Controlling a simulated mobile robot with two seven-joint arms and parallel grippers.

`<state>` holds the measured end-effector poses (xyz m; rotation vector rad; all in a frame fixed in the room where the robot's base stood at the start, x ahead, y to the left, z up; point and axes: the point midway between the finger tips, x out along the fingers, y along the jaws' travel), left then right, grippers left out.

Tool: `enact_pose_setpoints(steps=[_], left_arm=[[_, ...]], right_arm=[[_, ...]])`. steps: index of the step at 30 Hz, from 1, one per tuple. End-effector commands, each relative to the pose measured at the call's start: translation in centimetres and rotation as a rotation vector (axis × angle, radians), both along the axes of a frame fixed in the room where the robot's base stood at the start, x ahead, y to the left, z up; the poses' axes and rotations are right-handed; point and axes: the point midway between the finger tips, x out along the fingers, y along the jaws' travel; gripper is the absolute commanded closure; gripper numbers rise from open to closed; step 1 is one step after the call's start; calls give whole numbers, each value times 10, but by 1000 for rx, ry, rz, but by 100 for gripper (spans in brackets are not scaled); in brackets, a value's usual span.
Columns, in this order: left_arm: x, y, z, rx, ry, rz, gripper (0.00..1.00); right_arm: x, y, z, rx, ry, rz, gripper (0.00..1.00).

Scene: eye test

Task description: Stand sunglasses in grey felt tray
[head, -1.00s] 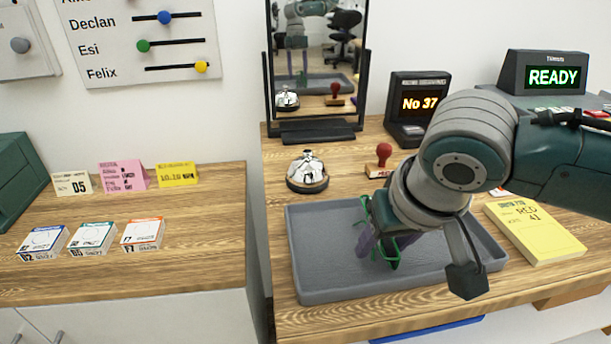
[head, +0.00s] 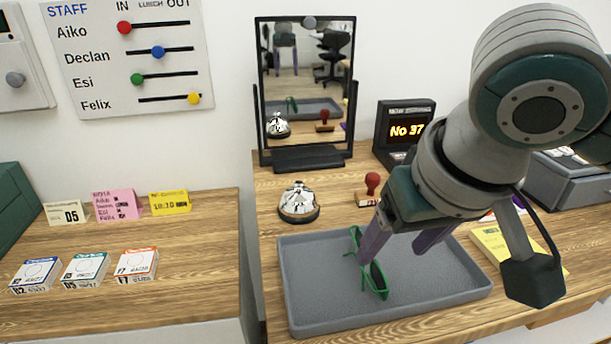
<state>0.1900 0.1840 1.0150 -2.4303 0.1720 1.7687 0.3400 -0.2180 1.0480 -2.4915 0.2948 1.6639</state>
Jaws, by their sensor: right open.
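The green-framed sunglasses (head: 378,279) with dark lenses are in the grey felt tray (head: 312,285), near its middle. They look propped up rather than lying flat, but a finger hides part of them, so I cannot tell exactly how they rest. My right gripper (head: 393,256) is open above the tray. One purple finger passes in front of the sunglasses and the other is apart from them to the right. I cannot tell whether the left-hand finger touches the frame. My left gripper is not in view.
A bell (head: 299,203), a red-handled stamp (head: 371,190) and a mirror (head: 305,90) stand behind the tray. A number display (head: 406,130) is behind my arm. A yellow pad (head: 492,243) lies at right.

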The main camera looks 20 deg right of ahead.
Motion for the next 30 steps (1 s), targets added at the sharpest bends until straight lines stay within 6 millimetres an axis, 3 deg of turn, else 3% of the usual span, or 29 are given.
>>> enact_pose_setpoints(steps=[3,7,12,14,21,25,30], left_arm=[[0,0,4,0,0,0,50],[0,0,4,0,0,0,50],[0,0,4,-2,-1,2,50],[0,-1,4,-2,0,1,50],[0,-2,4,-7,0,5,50],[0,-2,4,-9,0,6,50],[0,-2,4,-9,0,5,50]], right_arm=[[-5,2,12,1,0,0,29],[-18,17,9,21,9,63,29],[-62,55,-10,73,16,250,29],[-79,60,-15,74,15,299,29],[-138,42,-27,-2,65,381,29],[-149,35,-29,-30,84,395,29],[-150,34,-29,-34,85,400,29]])
